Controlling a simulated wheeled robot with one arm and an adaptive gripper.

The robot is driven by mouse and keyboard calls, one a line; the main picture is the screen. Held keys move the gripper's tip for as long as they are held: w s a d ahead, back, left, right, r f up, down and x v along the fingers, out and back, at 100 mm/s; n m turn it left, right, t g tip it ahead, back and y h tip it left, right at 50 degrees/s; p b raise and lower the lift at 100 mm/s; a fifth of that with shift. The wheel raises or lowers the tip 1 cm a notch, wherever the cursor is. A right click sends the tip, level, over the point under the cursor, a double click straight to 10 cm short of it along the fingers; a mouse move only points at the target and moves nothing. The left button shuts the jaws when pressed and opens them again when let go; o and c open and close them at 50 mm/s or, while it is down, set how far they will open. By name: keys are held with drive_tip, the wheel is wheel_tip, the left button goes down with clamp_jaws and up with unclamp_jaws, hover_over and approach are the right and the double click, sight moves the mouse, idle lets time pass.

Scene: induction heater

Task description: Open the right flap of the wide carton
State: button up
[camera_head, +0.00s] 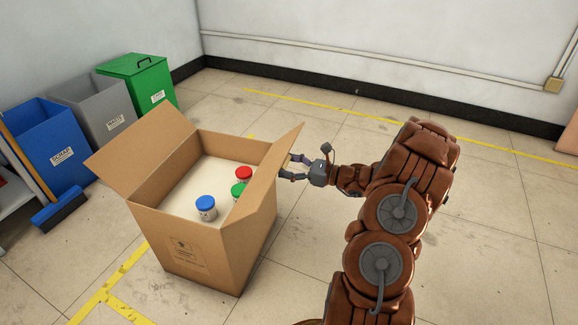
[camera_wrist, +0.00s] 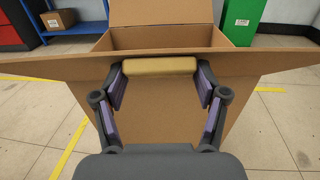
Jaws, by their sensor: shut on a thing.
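The wide brown carton (camera_head: 200,245) stands open on the floor, with white inside and jars with blue, red and green lids. Its right flap (camera_head: 280,165) stands up, tilted outward to the right; it also shows in the wrist view (camera_wrist: 60,67) as a wide band across the carton. My gripper (camera_head: 288,169) is at the outer face of this flap. In the wrist view, its fingers are on both ends of a tan block (camera_wrist: 160,65) on the flap, shut on it. The left flap (camera_head: 145,160) leans outward to the left.
Blue (camera_head: 48,145), grey (camera_head: 95,110) and green (camera_head: 138,80) bins stand behind the carton at left, with a blue broom (camera_head: 60,207) beside them. Yellow lines mark the floor. The floor right of the carton is clear apart from my arm.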

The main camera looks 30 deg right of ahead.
sight(279, 161)
drive_tip(key=shift+w+a+r+p, duration=0.2)
drive_tip(key=shift+r+p, duration=0.45)
drive_tip(key=shift+p, duration=0.7)
drive_tip(key=p, duration=0.3)
drive_tip(key=shift+w+a+r+g+h, duration=0.2)
drive_tip(key=shift+w+r+g+h, duration=0.1)
drive_tip(key=shift+g, duration=0.1)
drive_tip(key=r+p, duration=0.1)
drive_tip(key=p, duration=0.1)
drive_tip(key=w+a+g+h+p, duration=0.1)
drive_tip(key=p, duration=0.1)
drive_tip(key=shift+w+r, duration=0.15)
drive_tip(key=shift+r, duration=0.2)
drive_tip(key=shift+w+a+g+p, duration=0.1)
drive_tip(key=shift+w+g+p, duration=0.1)
drive_tip(key=shift+g+p, duration=0.3)
drive_tip(key=shift+f, duration=0.1)
drive_tip(key=o, duration=1.7)
drive_tip(key=shift+s, duration=0.1)
drive_tip(key=v, duration=1.2)
drive_tip(key=shift+a, duration=0.1)
